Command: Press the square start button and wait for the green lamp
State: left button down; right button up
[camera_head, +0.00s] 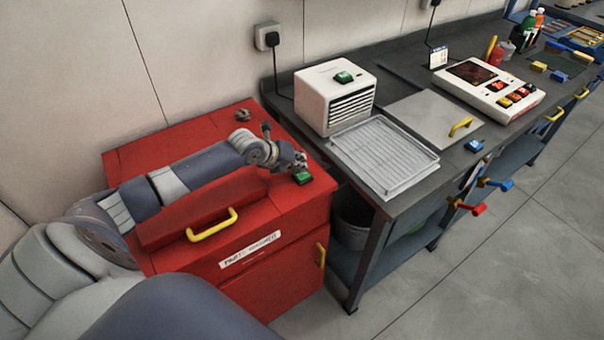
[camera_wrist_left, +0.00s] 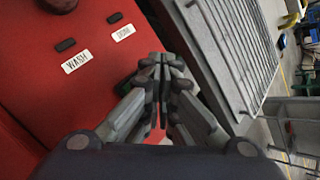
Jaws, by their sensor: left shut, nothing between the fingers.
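A green square button (camera_head: 302,177) is at the front right of the red parts washer (camera_head: 270,207). My left gripper (camera_head: 299,165) is shut and empty right at this button, its fingertips just above or on it; I cannot tell if they touch. I cannot make out a separate green lamp. My right gripper is not in view.
The labels WASH (camera_wrist_left: 76,61) and DRAIN (camera_wrist_left: 123,33) sit beside dark small buttons on the red top. A ribbed grey tray (camera_head: 384,155) lies on the bench to the right. A white control panel (camera_head: 488,83) stands farther right. The floor in front is clear.

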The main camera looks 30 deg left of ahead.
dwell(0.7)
pick_arm(q)
jog(key=shift+f+b, duration=0.35)
jog(key=shift+f, duration=0.05)
